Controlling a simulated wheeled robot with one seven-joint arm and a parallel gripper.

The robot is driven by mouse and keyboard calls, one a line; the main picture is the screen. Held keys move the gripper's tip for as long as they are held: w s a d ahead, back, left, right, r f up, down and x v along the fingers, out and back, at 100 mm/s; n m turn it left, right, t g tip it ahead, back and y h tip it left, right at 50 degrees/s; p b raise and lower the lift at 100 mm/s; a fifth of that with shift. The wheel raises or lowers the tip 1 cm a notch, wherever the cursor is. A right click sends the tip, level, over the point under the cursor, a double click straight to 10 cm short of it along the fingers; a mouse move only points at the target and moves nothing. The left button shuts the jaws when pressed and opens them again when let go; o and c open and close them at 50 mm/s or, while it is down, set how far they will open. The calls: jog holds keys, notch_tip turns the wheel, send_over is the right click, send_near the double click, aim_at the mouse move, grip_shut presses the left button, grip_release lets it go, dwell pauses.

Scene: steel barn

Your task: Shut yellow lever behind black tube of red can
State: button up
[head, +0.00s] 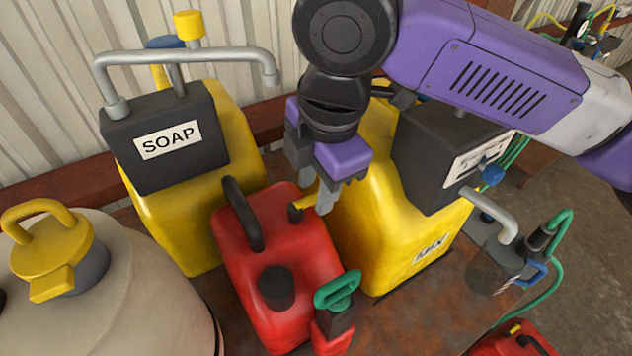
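The red can (250,265) stands on the rusty brown surface, with a black carry handle (242,213) and a round black cap (277,288) on top. A short black tube (294,213) rises from its back right corner. A small yellow lever (306,202) shows beside this tube and points to the right and back. My gripper (315,190) hangs down just behind and right of the tube. Its grey fingertips are close to the lever's end; touching or apart I cannot tell. The gap between the fingers is not clear from this angle.
A yellow SOAP container (180,225) with a grey pipe (185,58) stands behind left. A second yellow container (385,240) stands close on the right. A green-handled nozzle (337,291) is at the can's front right. A cream tank (120,290) fills the lower left.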

jog(key=shift+f, duration=0.35)
grip_shut()
